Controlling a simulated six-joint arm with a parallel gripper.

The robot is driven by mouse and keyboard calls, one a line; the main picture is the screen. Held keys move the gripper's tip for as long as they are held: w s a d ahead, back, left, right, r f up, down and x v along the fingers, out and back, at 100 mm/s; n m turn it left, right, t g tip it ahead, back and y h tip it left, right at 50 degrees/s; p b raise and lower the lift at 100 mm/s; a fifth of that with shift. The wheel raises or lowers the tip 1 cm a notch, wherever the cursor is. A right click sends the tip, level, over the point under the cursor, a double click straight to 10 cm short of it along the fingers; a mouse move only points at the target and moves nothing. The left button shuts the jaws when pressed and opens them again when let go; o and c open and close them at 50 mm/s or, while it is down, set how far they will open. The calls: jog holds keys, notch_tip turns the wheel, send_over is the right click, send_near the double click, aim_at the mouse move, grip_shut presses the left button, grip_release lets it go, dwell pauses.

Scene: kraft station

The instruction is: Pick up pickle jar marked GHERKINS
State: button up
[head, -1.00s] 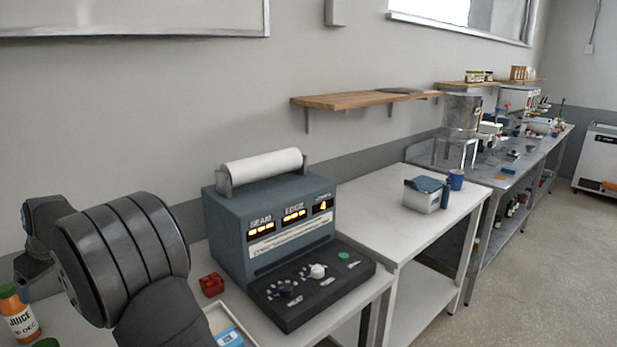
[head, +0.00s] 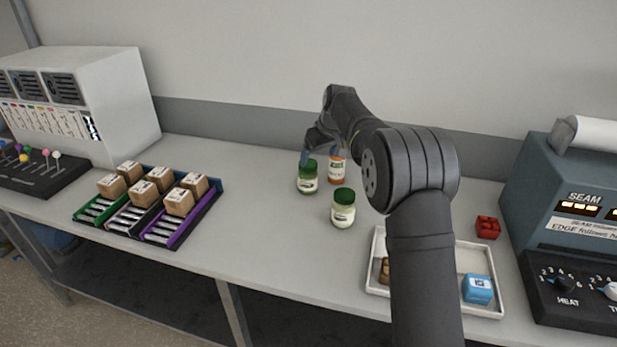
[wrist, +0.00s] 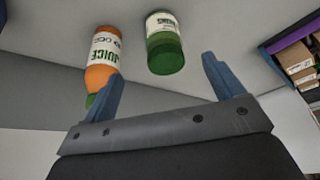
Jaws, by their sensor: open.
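Two squat glass jars with green lids stand upright on the bench in the head view: a left one (head: 308,180) and a nearer right one (head: 343,210). Their labels are too small to read there. In the wrist view, a green-lidded jar (wrist: 163,42) appears inverted ahead of my fingers; its white label looks like it ends in "KINS". It seems to be the left jar, beside the juice bottle (wrist: 102,58). My gripper (head: 310,155) is at the left jar, just behind its lid. In the wrist view my gripper (wrist: 162,70) is open and empty, with the jar beyond its fingertips.
The orange juice bottle (head: 338,170) stands close right of the left jar. A white tray (head: 376,262) holding a blue item (head: 477,289) is at front right, near a red block (head: 487,228). Boxes in a coloured rack (head: 212,202) are left. Bench between rack and jars is clear.

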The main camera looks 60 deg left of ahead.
aim_at(314, 167)
jog(key=x, duration=0.7)
jog(key=a+f, duration=0.2)
jog(key=f, duration=0.1)
jog(key=shift+s+a+f, duration=0.2)
jog(key=shift+s+a, duration=0.05)
jog(key=shift+a, duration=0.1)
jog(key=shift+a+f, duration=0.25)
jog(key=shift+f, duration=0.2)
jog(key=c, duration=1.3)
jog(key=shift+r, duration=0.1)
jog(key=shift+c, duration=0.7)
jog(key=shift+r, duration=0.1)
